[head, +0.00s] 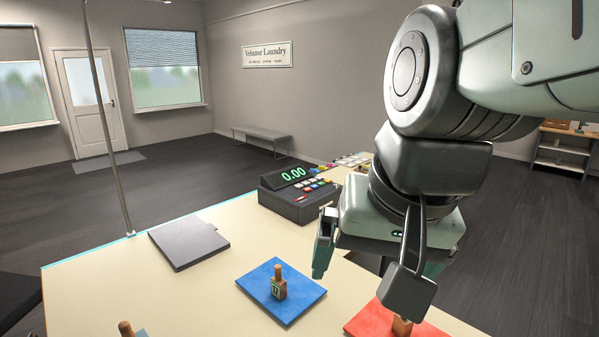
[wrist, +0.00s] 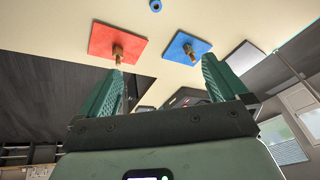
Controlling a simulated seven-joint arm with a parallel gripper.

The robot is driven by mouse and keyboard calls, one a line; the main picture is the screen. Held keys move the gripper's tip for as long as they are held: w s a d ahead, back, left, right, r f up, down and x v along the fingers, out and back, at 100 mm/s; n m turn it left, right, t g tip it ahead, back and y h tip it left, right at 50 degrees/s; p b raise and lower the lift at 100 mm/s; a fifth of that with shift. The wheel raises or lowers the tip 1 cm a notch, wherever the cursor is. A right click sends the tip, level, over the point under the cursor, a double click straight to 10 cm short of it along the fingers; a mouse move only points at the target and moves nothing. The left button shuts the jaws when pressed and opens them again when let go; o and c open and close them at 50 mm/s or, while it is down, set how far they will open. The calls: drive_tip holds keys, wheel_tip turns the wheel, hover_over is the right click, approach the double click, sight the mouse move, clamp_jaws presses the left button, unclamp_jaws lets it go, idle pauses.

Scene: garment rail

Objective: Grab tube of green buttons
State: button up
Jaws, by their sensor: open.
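I cannot make out a tube of green buttons in either view. My gripper (head: 362,278) is open and empty above the right part of the counter, between the blue and red mats. In the wrist view the two green fingers of my gripper (wrist: 162,66) are spread wide with nothing between them.
A red mat (head: 362,323) bears a brown piece partly hidden by my gripper. Another brown top (head: 126,328) shows at the bottom edge. A grey pad (head: 188,243), a cash register (head: 298,196) and a metal pole (head: 107,130) stand farther back. A blue round thing (wrist: 155,5) shows in the wrist view.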

drive_tip(key=shift+n+t+h, duration=0.6)
drive_tip(key=shift+n+t, duration=0.2)
drive_tip(key=s+d, duration=0.3)
drive_tip(key=shift+s+d+r, duration=0.2)
drive_tip(key=shift+d+r, duration=0.05)
drive_tip(key=shift+d, duration=0.1)
drive_tip(key=c, duration=0.8)
drive_tip(key=shift+f, duration=0.1)
